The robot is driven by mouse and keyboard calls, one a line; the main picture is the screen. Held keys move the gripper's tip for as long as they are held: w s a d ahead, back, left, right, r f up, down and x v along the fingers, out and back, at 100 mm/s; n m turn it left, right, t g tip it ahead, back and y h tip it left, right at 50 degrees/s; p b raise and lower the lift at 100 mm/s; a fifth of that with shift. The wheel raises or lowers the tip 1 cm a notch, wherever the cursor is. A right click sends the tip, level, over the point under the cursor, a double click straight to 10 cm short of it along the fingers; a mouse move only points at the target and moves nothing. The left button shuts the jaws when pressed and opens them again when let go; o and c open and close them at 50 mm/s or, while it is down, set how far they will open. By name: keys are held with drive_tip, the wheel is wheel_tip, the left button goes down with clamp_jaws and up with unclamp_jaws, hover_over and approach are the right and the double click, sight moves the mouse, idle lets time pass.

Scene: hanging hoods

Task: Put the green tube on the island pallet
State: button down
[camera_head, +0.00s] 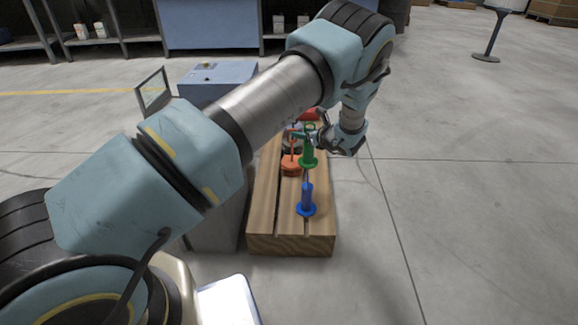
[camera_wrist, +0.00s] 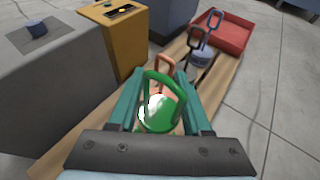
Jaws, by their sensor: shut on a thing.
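The green tube (camera_head: 308,157) has a round flange at its lower end and stands upright over the wooden pallet (camera_head: 262,215). My gripper (camera_head: 312,138) is shut on its upper part. In the wrist view the green tube (camera_wrist: 162,115) and its loop handle lie between my two teal fingers (camera_wrist: 158,92). I cannot tell whether its flange touches the wood. A blue tube (camera_head: 306,198) stands on the pallet nearer the camera. An orange piece (camera_head: 290,166) stands just left of the green tube. My wrist partly hides the pallet's far end.
A red tray (camera_wrist: 222,32) and a dark-handled piece (camera_wrist: 203,55) are at the pallet's far end. An orange-yellow cabinet (camera_wrist: 113,35) and a grey box (camera_wrist: 45,75) with a blue knob stand along its left side. Open floor lies to the right.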

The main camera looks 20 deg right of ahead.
wheel_tip(320, 180, down, 12)
drive_tip(key=b, duration=0.5)
drive_tip(key=shift+w, duration=0.35)
drive_tip(key=shift+f, duration=0.2)
drive_tip(key=shift+c, duration=1.7)
unclamp_jaws()
drive_tip(key=shift+r, duration=0.1)
drive_tip(key=p, duration=0.4)
approach(311, 164)
drive_tip(key=x, duration=0.4)
drive_tip(key=shift+w, duration=0.35)
